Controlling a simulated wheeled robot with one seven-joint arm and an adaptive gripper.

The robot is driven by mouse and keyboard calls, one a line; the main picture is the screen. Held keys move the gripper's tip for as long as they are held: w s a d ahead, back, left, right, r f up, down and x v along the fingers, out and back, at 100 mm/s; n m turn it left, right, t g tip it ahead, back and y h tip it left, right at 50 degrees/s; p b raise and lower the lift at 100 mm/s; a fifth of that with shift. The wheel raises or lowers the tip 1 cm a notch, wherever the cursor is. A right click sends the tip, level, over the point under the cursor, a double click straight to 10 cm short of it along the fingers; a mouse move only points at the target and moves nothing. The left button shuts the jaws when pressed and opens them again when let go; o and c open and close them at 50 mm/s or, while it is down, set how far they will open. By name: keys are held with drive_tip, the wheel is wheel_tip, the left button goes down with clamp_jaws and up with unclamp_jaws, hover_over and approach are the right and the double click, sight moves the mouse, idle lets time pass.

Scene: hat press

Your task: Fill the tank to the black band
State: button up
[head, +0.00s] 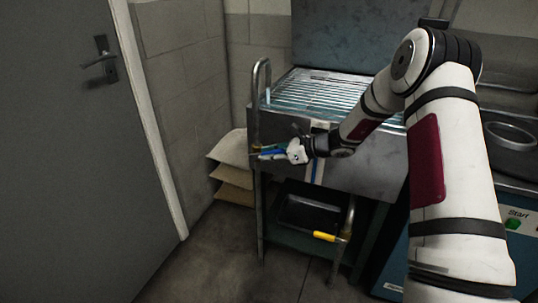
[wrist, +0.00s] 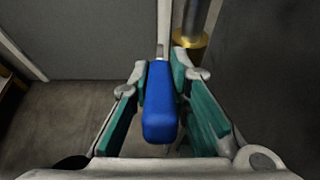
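The steel tank (head: 368,160) stands against the back wall with a wire rack (head: 320,92) across its top. A curved metal pipe (head: 256,100) rises at its left corner; its brass fitting (wrist: 190,42) shows in the wrist view. My gripper (head: 268,153) is beside this pipe. In the wrist view, its fingers (wrist: 160,72) are closed on both sides of a blue lever handle (wrist: 160,105), which points toward the camera. A narrow pale strip with blue in it (head: 316,170) shows on the tank's front, partly behind my arm. I cannot make out the black band or the water level.
A yellow-handled valve (head: 325,237) sits on a lower pipe, near a black tub (head: 308,212) under the tank. Stacked sacks (head: 232,150) lie left of the tank. A grey door (head: 60,150) is at left; the floor before it is clear.

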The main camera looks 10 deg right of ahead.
drive_tip(key=o, duration=0.3)
drive_tip(key=shift+d, duration=0.1)
drive_tip(key=v, duration=1.2)
